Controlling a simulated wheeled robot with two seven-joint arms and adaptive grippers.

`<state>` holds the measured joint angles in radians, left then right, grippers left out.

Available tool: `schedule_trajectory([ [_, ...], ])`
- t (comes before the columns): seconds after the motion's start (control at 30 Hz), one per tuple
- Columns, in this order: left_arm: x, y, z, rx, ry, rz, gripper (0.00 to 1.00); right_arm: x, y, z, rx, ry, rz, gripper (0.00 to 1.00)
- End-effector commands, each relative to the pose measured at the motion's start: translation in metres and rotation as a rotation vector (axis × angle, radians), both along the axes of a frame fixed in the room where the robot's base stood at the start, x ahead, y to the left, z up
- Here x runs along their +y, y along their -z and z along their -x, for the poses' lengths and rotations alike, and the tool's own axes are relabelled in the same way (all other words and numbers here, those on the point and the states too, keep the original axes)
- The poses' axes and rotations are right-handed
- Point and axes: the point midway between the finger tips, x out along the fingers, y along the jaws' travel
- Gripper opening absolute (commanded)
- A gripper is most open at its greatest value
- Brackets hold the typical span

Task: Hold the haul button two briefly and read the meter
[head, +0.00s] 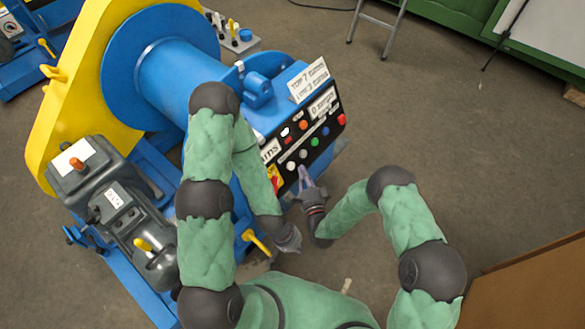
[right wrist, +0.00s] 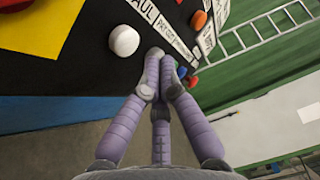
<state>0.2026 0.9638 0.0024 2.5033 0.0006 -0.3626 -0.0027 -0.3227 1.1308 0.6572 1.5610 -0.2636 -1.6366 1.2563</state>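The black control panel (head: 300,140) on the blue winch carries several coloured buttons. White buttons (head: 292,166) sit at its lower left, and a green one (head: 314,142) further right. I cannot read which button is haul button two. A white plate with dark lettering (head: 322,103), perhaps the meter, is too small to read surely. My right gripper (head: 305,176) is at the panel's lower edge. In the right wrist view its fingertips (right wrist: 160,75) are together and empty, beside a white button (right wrist: 124,40); contact cannot be told. My left gripper (head: 290,240) hangs below the panel, its fingers unclear.
A white sign (head: 308,80) stands above the panel. The blue drum (head: 180,80) and yellow flange (head: 55,120) are at left, with a grey motor unit (head: 115,205) below. The floor right of the panel is clear up to a brown board (head: 530,285).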

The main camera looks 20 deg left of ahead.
Motion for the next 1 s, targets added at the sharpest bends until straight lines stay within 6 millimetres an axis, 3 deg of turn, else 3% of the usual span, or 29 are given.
schedule_trajectory([
  [0.27, -0.0001, 0.0085, 0.0001, 0.000, 0.000, 0.000, 0.00, 0.0126, 0.0066, -0.0042, 0.000, -0.001, 0.000, 0.00],
  [1.0, 0.0000, 0.0082, 0.0000, 0.000, 0.000, 0.000, 0.00, 0.0128, 0.0063, -0.0046, 0.000, 0.000, 0.000, 0.00],
])
